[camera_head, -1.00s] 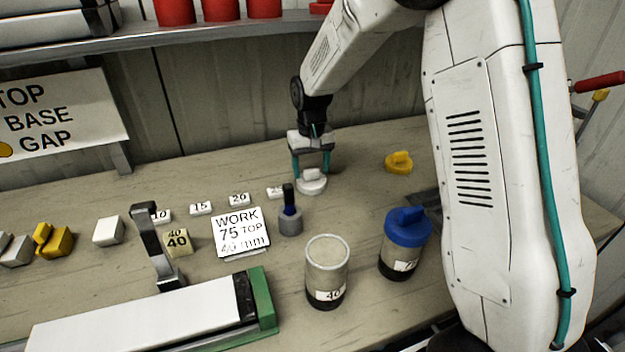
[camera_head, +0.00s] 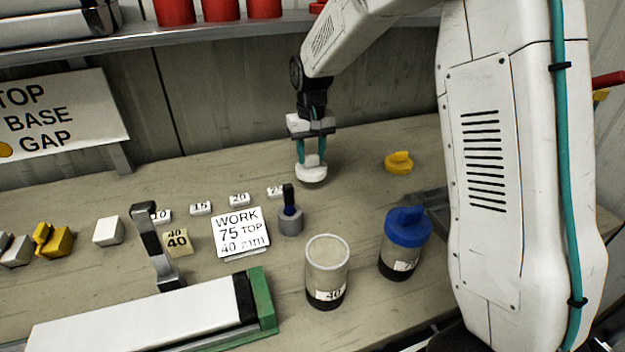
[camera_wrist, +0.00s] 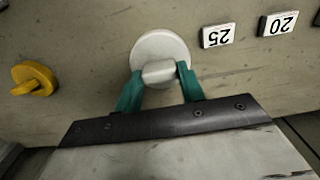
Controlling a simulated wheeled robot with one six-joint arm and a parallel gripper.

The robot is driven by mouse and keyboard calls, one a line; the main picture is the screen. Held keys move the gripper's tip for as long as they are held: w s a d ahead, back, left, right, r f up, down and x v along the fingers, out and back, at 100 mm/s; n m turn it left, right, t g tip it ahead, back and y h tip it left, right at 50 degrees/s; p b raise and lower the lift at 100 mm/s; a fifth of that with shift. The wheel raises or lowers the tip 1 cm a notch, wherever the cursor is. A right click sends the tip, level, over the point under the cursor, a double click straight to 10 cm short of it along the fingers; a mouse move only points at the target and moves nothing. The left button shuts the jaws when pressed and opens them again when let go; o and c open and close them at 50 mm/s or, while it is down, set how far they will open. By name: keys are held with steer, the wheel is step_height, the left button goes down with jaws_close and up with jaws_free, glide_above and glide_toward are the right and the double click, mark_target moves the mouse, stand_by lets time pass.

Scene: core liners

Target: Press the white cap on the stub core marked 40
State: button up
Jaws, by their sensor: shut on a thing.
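My gripper (camera_head: 312,160) is shut on the knob of the white cap (camera_head: 311,174) and holds it near the back of the bench, a little above the surface. The wrist view shows the round white cap (camera_wrist: 160,50) with its raised grip between my teal fingers (camera_wrist: 158,84). The stub core marked 40 (camera_head: 327,272) stands upright at the front, a grey cylinder with a dark base and an open-looking pale top. It is in front of and slightly right of my gripper, well apart from the cap.
A blue-capped core (camera_head: 404,243) stands right of the stub core. A yellow cap (camera_head: 399,162) lies at the back right. A green-ended tray (camera_head: 262,300) occupies the front left.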

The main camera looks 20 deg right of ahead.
steer(key=shift+r, duration=0.85)
steer(key=shift+r, duration=0.1)
